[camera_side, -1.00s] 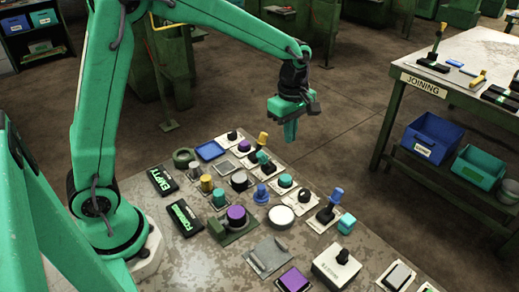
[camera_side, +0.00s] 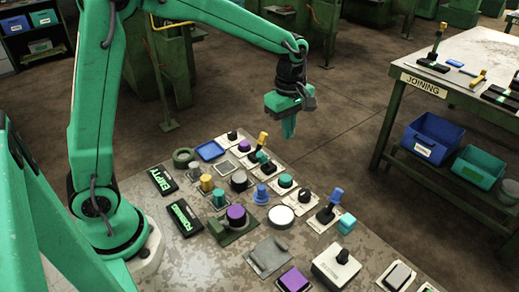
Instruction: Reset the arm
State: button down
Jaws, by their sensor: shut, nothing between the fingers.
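My gripper (camera_side: 289,127) is green with a dark wrist. It points down and is shut and empty, in the air above the far edge of the worktable (camera_side: 185,262). Nothing touches it. My arm reaches up from its base at the left of the table and over to the right.
Several sleeves, knobs and buttons crowd the table, among them a purple-topped one (camera_side: 237,214), a yellow one (camera_side: 206,183) and a blue lever (camera_side: 336,196). Black signs read EMPTY (camera_side: 162,181) and, less clearly, another word (camera_side: 185,217). A JOINING bench (camera_side: 424,86) stands right, with blue (camera_side: 432,137) and teal bins (camera_side: 479,167).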

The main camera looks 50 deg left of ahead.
jog(key=s+a+r+m+t, duration=0.2)
jog(key=s+r+m, duration=0.2)
jog(key=s+m, duration=0.4)
jog(key=s+a+r+m+t, duration=0.3)
jog(key=s+m, duration=0.6)
jog(key=s, duration=0.4)
jog(key=shift+v, duration=0.75)
